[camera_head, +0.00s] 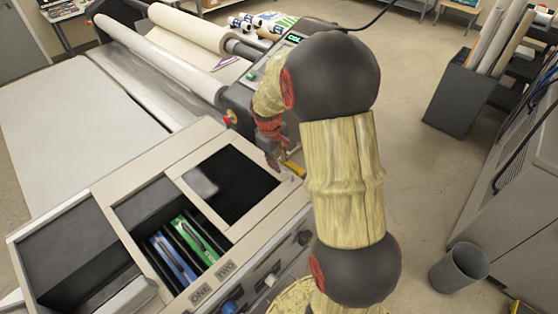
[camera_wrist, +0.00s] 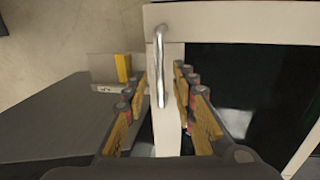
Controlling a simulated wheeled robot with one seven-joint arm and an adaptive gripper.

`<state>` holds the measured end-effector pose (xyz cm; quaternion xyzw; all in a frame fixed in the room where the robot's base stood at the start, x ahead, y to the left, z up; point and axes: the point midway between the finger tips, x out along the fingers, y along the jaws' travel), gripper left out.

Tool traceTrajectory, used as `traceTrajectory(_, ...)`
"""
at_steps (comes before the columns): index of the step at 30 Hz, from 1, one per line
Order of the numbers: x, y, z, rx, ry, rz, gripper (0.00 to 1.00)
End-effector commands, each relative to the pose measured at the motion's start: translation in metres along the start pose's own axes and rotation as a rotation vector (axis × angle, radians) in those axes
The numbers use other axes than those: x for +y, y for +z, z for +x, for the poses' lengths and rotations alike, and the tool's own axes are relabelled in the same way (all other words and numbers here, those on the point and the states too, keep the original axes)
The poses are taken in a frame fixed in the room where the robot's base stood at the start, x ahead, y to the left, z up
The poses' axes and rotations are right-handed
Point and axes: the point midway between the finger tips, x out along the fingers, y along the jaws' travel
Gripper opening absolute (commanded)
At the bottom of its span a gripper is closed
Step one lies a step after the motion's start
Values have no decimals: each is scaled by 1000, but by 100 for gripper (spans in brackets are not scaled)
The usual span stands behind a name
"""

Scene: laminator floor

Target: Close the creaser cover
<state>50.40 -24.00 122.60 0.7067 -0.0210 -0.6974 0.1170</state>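The creaser cover is a pale frame around a dark glossy window (camera_head: 232,185), lying about flat on the right part of the machine's top. Left of it, an opening shows a blue cartridge (camera_head: 172,260) and a green cartridge (camera_head: 195,240) in slots. A slim metal handle (camera_wrist: 160,65) on the cover's pale edge shows in the wrist view; my arm mostly hides it in the head view. My gripper (camera_wrist: 157,82) is open, with one finger on each side of the handle. Gaps show between fingers and handle; contact is not visible.
Labels ONE and TWO (camera_head: 212,282) mark the machine's front edge, with knobs below. A roller laminator (camera_head: 170,55) stands behind. A grey bin (camera_head: 459,267), a dark box of rolls (camera_head: 459,97) and a grey cabinet (camera_head: 515,200) stand right. Open floor lies between.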

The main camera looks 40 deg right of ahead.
Motion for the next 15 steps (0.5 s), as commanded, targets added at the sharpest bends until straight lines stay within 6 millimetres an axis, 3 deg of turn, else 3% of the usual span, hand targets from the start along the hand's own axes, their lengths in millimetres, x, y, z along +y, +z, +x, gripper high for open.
traceTrajectory(15,0,0,0,0,0,0,0)
